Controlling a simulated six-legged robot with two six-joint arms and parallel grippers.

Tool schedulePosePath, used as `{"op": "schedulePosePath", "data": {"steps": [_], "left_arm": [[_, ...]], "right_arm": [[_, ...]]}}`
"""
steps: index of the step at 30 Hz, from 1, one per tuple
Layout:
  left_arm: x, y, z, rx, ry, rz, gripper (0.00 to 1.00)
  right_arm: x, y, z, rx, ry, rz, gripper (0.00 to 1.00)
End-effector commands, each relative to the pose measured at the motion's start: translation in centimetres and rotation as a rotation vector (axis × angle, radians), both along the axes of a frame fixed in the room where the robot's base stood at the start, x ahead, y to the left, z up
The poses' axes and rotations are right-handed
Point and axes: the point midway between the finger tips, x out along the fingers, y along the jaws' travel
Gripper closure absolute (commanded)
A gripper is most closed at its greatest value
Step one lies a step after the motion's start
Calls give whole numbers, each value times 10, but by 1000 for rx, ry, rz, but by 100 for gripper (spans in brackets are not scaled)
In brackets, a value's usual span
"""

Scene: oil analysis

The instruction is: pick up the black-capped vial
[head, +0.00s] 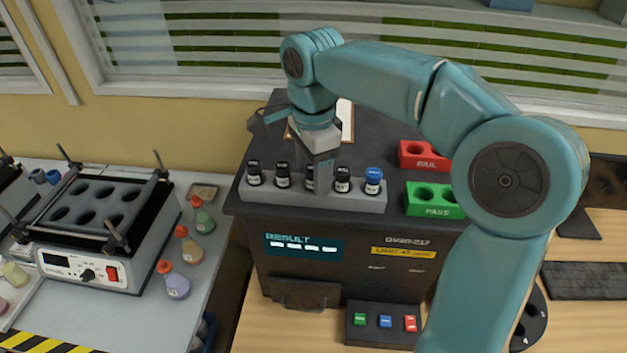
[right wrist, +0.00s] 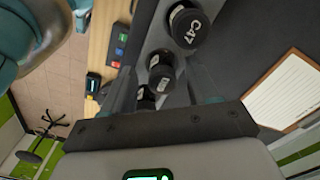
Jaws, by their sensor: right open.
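A grey rack (head: 225,190) on top of the dark analyzer holds a row of upright vials. Several have black caps, such as the leftmost (head: 254,174), the second (head: 283,176) and one right of the gripper (head: 342,180). The vial at the right end (head: 373,182) has a blue cap. My right gripper (head: 318,172) is open and points down at the middle of the row, partly hiding a black-capped vial (head: 309,182). The right wrist view shows a black-capped vial marked C47 (right wrist: 187,28) and two more dark-capped vials behind it. My left gripper is not in view.
A red FAIL holder (head: 424,156) and a green PASS holder (head: 434,200) stand right of the rack. A clipboard (head: 345,118) lies behind it. Left are a heater block (head: 95,225) and flasks (head: 188,246). A button box (head: 384,322) stands in front.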

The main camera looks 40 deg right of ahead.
Motion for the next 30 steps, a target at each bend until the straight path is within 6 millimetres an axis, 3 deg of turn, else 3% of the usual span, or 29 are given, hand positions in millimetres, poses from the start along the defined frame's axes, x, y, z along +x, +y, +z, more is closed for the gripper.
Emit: {"op": "schedulePosePath", "data": {"steps": [1,6,17,23,30], "left_arm": [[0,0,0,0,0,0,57],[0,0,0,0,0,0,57],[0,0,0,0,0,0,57],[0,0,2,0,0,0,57],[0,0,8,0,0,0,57]], "right_arm": [[0,0,0,0,0,0,50],[0,0,0,0,0,0,100],[1,0,5,-1,-2,0,100],[1,0,31,0,-3,1,100],[1,0,77,0,-4,1,100]]}}
